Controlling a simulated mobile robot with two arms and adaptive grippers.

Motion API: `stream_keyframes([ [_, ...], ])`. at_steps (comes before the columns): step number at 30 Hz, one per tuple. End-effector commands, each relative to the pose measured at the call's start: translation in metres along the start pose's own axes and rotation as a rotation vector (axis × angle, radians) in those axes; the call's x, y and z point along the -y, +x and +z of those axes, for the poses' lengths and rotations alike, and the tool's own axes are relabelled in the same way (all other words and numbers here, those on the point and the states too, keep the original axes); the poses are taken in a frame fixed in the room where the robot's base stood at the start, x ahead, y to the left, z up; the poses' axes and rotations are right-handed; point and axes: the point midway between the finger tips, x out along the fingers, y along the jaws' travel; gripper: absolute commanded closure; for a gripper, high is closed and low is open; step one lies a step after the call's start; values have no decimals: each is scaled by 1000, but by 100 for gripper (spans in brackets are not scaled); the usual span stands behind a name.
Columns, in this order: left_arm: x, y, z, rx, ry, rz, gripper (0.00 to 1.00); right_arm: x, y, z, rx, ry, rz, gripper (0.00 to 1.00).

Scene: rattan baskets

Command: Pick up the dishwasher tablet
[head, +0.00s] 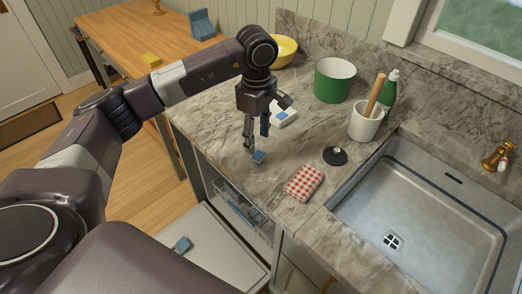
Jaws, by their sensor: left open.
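A small blue dishwasher tablet (259,156) lies on the grey marble counter (205,118) near its front edge. My left gripper (254,143) points down over the counter, with its fingertips close to the tablet. It is open, and I see nothing held in it. I cannot tell whether a finger touches the tablet. Another small blue block (182,243) lies on the open dishwasher door (222,250) below the counter. My right gripper is not in view.
A blue-and-white item (285,117) lies behind the gripper. A red checked cloth (303,182), a black round lid (335,156), a white utensil crock (363,124), a green pot (334,82) and a yellow bowl (284,50) stand around. The sink (425,215) is at right.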

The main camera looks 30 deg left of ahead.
Motion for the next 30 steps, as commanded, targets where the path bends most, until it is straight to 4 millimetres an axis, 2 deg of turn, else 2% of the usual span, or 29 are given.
stream_keyframes([
  [8,4,32,-3,1,-1,-5,54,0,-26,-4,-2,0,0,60],
  [12,3,50,-3,1,-2,-2,54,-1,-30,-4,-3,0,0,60],
  [21,2,56,-3,1,-1,1,55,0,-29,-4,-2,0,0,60],
  [30,2,56,-3,1,0,1,87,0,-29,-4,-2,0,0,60],
])
